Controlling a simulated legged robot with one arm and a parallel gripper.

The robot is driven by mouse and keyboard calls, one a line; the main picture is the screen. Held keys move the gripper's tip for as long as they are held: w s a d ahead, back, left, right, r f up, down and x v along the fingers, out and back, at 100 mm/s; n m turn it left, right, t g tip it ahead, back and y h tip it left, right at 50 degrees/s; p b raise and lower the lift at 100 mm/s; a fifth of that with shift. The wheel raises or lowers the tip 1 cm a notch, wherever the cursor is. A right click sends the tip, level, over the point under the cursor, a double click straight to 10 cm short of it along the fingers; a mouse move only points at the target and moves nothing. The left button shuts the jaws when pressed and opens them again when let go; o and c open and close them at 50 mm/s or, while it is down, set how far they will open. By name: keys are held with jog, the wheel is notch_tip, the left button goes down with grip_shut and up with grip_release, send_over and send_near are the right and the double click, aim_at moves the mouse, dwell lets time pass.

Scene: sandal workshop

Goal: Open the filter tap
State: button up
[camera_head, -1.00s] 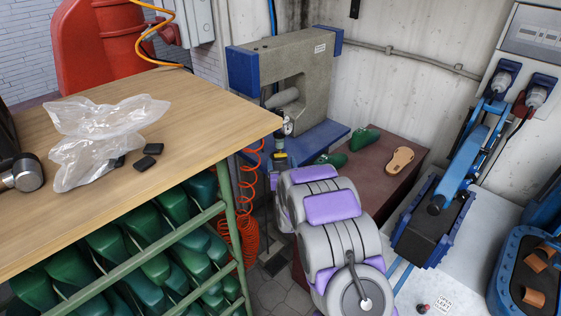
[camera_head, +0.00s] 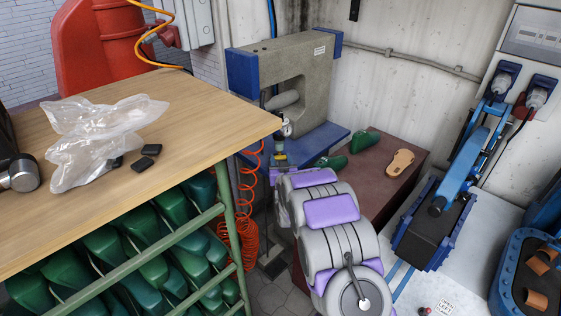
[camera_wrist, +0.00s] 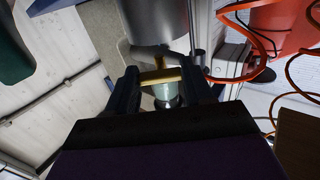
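The filter unit with a round gauge (camera_head: 287,129) hangs at the front of the blue-and-grey press, with a small yellow part (camera_head: 280,157) low on it. In the wrist view the brass-yellow tap (camera_wrist: 158,76) has a T shape, with a pale clear bowl (camera_wrist: 166,94) beside it. My gripper (camera_wrist: 160,82) has its two dark fingers apart, one on each side of the tap. Whether they touch it I cannot tell. In the head view my gripper is mostly hidden behind my grey and purple arm, close to the filter unit.
A wooden bench (camera_head: 215,115) with a plastic bag (camera_head: 100,135) stands at the left. A coiled orange hose (camera_head: 245,205) hangs between bench and arm. The blue-and-grey press (camera_head: 310,75) stands behind.

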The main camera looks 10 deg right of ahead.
jog(key=c, duration=0.5)
jog(key=shift+o, duration=0.2)
jog(key=shift+n+p, duration=1.5)
jog(key=shift+n, duration=0.8)
jog(key=o, duration=1)
jog(key=shift+o, duration=0.2)
jog(key=shift+s, duration=0.15)
jog(key=s+a+p, duration=0.1)
jog(key=s+p, duration=0.2)
jog(key=s, duration=1.4)
jog(key=shift+d+f, duration=0.1)
